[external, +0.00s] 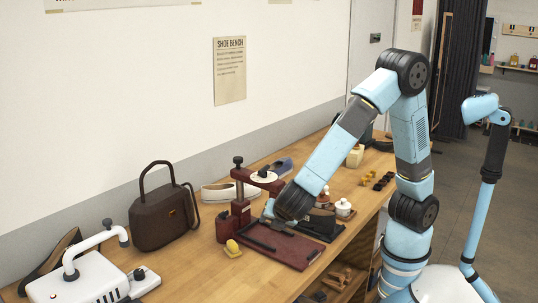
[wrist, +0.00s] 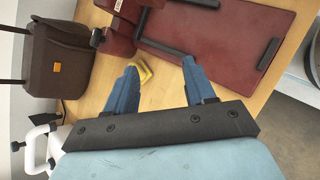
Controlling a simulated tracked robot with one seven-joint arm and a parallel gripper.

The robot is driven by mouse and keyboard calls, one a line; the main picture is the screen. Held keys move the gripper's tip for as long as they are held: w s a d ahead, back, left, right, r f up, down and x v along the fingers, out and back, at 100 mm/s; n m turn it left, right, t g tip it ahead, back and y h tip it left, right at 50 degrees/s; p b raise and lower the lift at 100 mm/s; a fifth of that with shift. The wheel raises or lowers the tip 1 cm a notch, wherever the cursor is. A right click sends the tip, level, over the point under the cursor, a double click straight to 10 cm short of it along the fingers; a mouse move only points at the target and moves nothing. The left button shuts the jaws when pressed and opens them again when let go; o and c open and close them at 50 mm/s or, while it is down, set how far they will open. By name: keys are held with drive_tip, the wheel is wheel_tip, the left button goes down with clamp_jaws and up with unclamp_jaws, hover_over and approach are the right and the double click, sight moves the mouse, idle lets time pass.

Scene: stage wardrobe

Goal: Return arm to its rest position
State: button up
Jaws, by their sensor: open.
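My gripper (wrist: 158,80) is open and empty in the wrist view, its two blue fingers apart. A small yellow object (wrist: 145,72) lies on the bench beyond the fingers, near the left one. In the external view my arm reaches over the wooden bench, and its end (external: 272,212) hangs above the dark red board (external: 283,252). The yellow object (external: 233,247) sits on the bench left of that board. My fingertips are small and partly unclear in the external view.
A red press-like stand (external: 240,205) rises close to my gripper. A brown handbag (external: 160,218) and a white machine (external: 90,280) stand to the left. Shoes (external: 218,192) lie by the wall. Jars (external: 344,207) and small dark items stand right.

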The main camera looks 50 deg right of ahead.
drive_tip(key=s+d+r+m+y, duration=0.1)
drive_tip(key=s+d+r+m, duration=0.2)
drive_tip(key=d, duration=0.9)
drive_tip(key=s+d+r+m+g+y, duration=0.1)
drive_tip(key=d+r+m, duration=0.5)
drive_tip(key=d+m, duration=0.6)
drive_tip(key=s+d+r+m+g+y, duration=0.1)
drive_tip(key=s+d+r+m, duration=0.3)
drive_tip(key=d+m, duration=0.4)
drive_tip(key=d+r+y, duration=0.1)
drive_tip(key=d, duration=0.4)
drive_tip(key=shift+s+r+y, duration=0.3)
drive_tip(key=shift+r+y, duration=0.05)
drive_tip(key=shift+y, duration=0.05)
drive_tip(key=shift+d, duration=0.1)
